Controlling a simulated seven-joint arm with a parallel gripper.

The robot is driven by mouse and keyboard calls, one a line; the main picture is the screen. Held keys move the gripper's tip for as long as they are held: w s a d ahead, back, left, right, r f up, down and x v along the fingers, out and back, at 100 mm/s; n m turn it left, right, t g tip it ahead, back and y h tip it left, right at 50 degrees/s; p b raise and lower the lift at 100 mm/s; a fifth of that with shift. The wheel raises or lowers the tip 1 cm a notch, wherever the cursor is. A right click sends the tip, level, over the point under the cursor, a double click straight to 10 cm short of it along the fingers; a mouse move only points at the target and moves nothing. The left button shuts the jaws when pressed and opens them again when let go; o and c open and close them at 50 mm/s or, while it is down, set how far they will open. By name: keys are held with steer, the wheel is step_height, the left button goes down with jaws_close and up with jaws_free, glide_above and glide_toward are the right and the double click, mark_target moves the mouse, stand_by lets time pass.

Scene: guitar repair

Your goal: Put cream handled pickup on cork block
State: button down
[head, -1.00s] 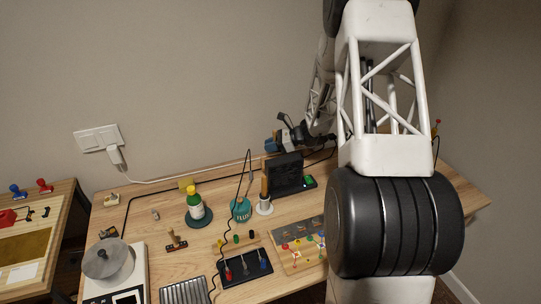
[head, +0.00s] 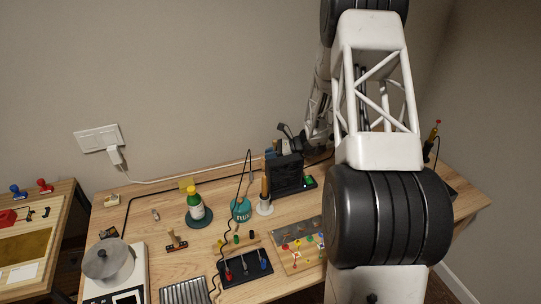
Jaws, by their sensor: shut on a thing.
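My gripper (head: 288,143) is at the far side of the bench, behind the upright black unit. Its dark body shows above that unit, but its fingertips are mostly hidden. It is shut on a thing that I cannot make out. I cannot pick out the cream handled pickup with certainty. A small pale piece with a knob (head: 111,198) lies at the bench's left back, and a brown-handled dark piece (head: 175,241) stands nearer the front. A yellowish-tan block (head: 187,183) lies near the back edge; I cannot tell if it is the cork block.
The black unit (head: 285,175) stands in front of my gripper. A green bottle (head: 195,207), a teal flux pot (head: 240,209) and a black tray (head: 246,272) stand on the bench (head: 140,225). Bare wood shows around the small pieces.

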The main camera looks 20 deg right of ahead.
steer(key=shift+f, duration=0.1)
stand_by(0.3)
steer(key=c, duration=1.1)
jaws_free()
steer(key=shift+o, duration=0.2)
steer(key=v, duration=1.2)
